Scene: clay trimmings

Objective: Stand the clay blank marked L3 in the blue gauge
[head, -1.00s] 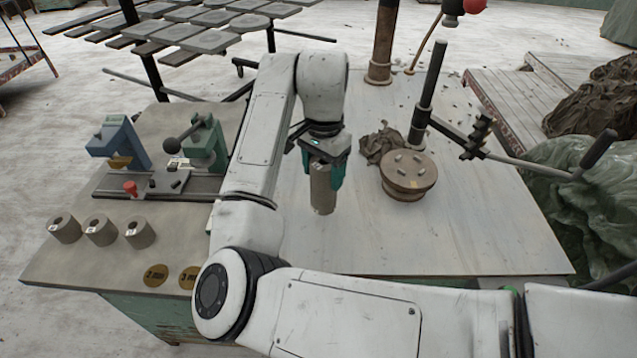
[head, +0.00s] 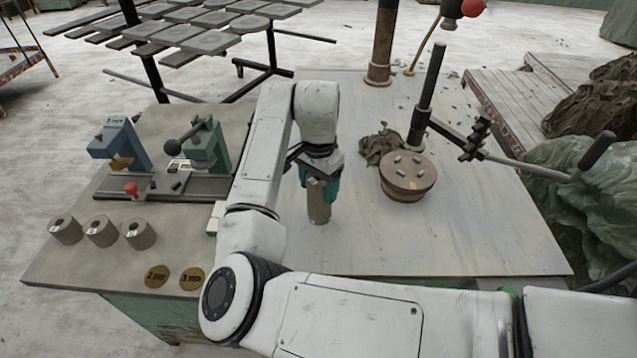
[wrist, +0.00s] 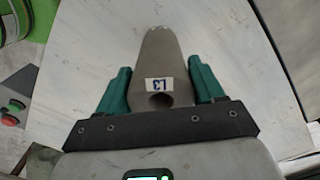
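The grey clay blank (head: 319,205), a slim tapered cylinder, hangs upright from my gripper (head: 320,180) over the pale board. In the wrist view the blank (wrist: 162,60) carries a white label reading L3, upside down, and lies between the two green fingers (wrist: 161,88), which are shut on it. I cannot tell whether its lower end touches the board. The blue gauge (head: 124,143) stands on the grey bench at left, on a dark base plate, well left of my gripper. A similar green gauge (head: 212,143) with a black ball lever stands to its right.
Three grey hollow cylinders (head: 101,231) and two brass discs (head: 157,276) lie on the bench's front part. A red knob (head: 131,188) stands before the blue gauge. A round wooden wheel (head: 408,172) and dark cloth are right of my gripper. The board's front right is clear.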

